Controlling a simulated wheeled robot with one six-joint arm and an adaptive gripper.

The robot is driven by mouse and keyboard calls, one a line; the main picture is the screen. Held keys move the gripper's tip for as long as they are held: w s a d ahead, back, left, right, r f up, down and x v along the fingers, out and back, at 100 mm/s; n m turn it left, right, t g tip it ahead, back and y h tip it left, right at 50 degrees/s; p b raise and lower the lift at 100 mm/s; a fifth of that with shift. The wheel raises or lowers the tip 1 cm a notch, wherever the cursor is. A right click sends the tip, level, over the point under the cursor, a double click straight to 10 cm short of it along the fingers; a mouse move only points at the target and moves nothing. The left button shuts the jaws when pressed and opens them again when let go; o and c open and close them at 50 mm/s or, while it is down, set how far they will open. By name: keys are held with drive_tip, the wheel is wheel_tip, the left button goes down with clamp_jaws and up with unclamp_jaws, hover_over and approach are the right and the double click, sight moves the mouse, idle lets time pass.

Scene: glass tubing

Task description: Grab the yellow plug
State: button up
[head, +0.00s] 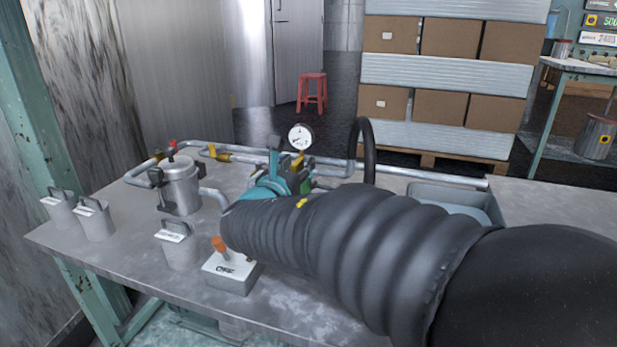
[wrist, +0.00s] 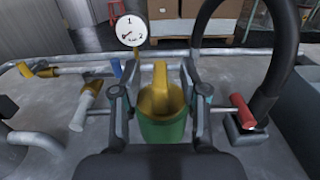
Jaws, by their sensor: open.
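The yellow plug (wrist: 160,100) shows in the middle of the wrist view, with an upright handle and a rounded lower part. It sits in or on a green cup-like piece (wrist: 165,133). My gripper (wrist: 159,78) is open, with one finger on each side of the plug. Gaps show between the fingers and the plug's handle. In the head view my gripper (head: 285,178) is over the back of the metal bench, and my arm hides much of the area around it.
A pressure gauge (head: 301,137) stands just behind my gripper. A black hose loop (wrist: 268,75) and a red-handled valve (wrist: 243,112) are to the right. A white-and-yellow valve (wrist: 85,105) is to the left. Pipes (head: 410,173) run along the bench's back edge.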

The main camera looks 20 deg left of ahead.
drive_tip(key=shift+w, duration=0.15)
clamp_jaws()
